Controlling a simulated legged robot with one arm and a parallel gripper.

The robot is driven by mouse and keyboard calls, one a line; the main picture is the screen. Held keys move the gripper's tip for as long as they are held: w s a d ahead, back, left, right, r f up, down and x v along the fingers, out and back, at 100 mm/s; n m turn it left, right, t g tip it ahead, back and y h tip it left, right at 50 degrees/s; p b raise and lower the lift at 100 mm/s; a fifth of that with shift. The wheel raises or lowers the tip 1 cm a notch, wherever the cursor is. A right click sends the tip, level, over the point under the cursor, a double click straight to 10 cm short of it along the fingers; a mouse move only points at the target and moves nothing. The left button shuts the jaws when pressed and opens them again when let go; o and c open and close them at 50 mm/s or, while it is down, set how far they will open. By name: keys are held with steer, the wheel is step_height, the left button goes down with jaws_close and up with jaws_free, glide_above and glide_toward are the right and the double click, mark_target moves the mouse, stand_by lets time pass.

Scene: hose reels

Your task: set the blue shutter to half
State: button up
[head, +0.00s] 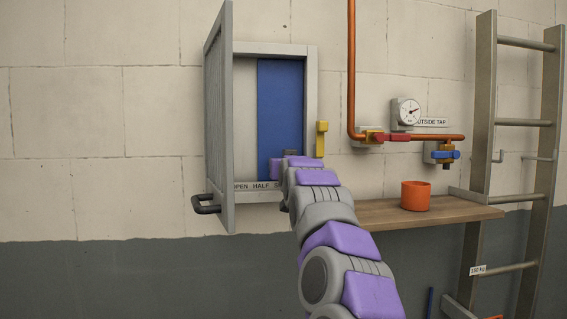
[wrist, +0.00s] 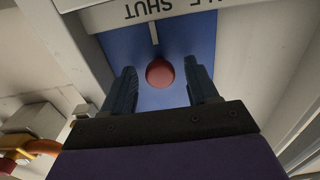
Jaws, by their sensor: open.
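The blue shutter (head: 281,105) is a tall panel in the right part of a grey wall frame; the left part shows a pale back. Below it a label strip (head: 258,186) reads OPEN, HALF and a word hidden by my arm. In the wrist view the shutter (wrist: 215,40) carries a round red knob (wrist: 160,73) and a pale pointer line, which lines up with the upside-down word SHUT. My gripper (wrist: 162,78) is open, one finger on each side of the knob, with gaps showing. In the head view my arm hides the knob.
A grey slatted door (head: 218,120) with a dark handle stands open on the left. A yellow catch (head: 321,139) sits right of the frame. Copper pipe (head: 351,70), a gauge (head: 406,112), a shelf (head: 380,213) with an orange cup (head: 415,195), and a ladder (head: 483,120) are farther right.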

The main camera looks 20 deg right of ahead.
steer(key=shift+c, duration=0.2)
jaws_close()
stand_by(0.5)
